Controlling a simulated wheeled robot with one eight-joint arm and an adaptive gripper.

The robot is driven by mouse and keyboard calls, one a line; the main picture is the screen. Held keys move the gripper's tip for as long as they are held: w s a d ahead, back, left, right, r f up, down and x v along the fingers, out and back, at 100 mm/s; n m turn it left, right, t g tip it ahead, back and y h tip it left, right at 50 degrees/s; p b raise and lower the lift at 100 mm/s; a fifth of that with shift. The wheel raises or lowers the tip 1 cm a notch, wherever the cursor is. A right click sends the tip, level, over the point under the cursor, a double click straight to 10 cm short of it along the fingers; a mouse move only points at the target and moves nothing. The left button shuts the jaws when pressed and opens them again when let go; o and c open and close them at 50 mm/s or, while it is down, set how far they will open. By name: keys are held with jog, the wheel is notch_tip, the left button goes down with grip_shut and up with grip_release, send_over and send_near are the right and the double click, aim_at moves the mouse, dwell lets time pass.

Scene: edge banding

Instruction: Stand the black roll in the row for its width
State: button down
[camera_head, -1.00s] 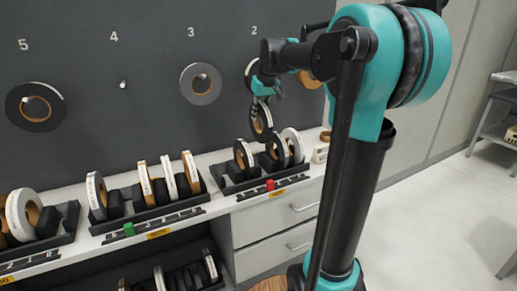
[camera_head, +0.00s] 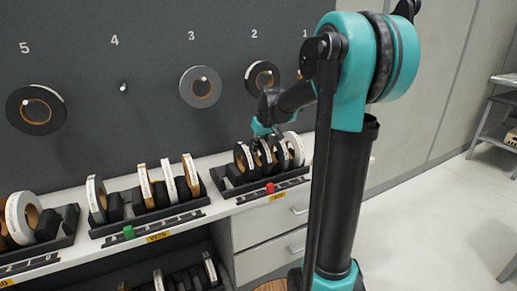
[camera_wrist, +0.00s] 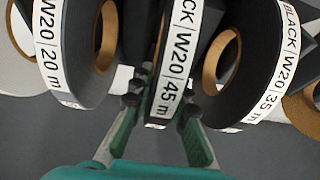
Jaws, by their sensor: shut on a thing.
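The black roll (camera_wrist: 163,60) in my gripper (camera_wrist: 160,112) carries a white label reading W20 and 45 m. The fingers are shut on its lower edge in the wrist view. In the head view my gripper (camera_head: 264,130) is over the right-hand rack (camera_head: 225,188), and the roll (camera_head: 264,155) stands upright among that rack's rolls. A roll labelled BLACK W20 35 m (camera_wrist: 250,85) is on its right in the wrist view, and one labelled W20 20 m (camera_wrist: 78,50) is on its left. Whether the held roll touches the rack floor is hidden.
The right-hand rack bears a red marker (camera_head: 270,187). The middle rack (camera_head: 180,213) has a green marker (camera_head: 129,231) and several rolls. Another rack (camera_head: 40,255) stands at the left. Numbered wall pegs hold rolls behind; peg 4 (camera_head: 123,87) is empty.

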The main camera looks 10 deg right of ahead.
jog(key=shift+f, duration=0.25)
jog(key=c, duration=1.5)
grip_release()
jog(key=shift+o, duration=0.2)
jog(key=shift+r, duration=0.45)
jog(key=v, duration=1.1)
jog(key=shift+s+r, duration=0.25)
jog(key=shift+r, duration=0.05)
jog(key=s+d+f+m, duration=0.1)
jog(key=s+f, duration=1.2)
jog(key=s+d+f+m+h, duration=0.1)
jog(key=s+f+m, duration=0.1)
jog(key=s+f, duration=1.1)
jog(key=shift+d+m, duration=0.3)
jog(key=shift+d, duration=0.1)
jog(key=shift+f, duration=0.15)
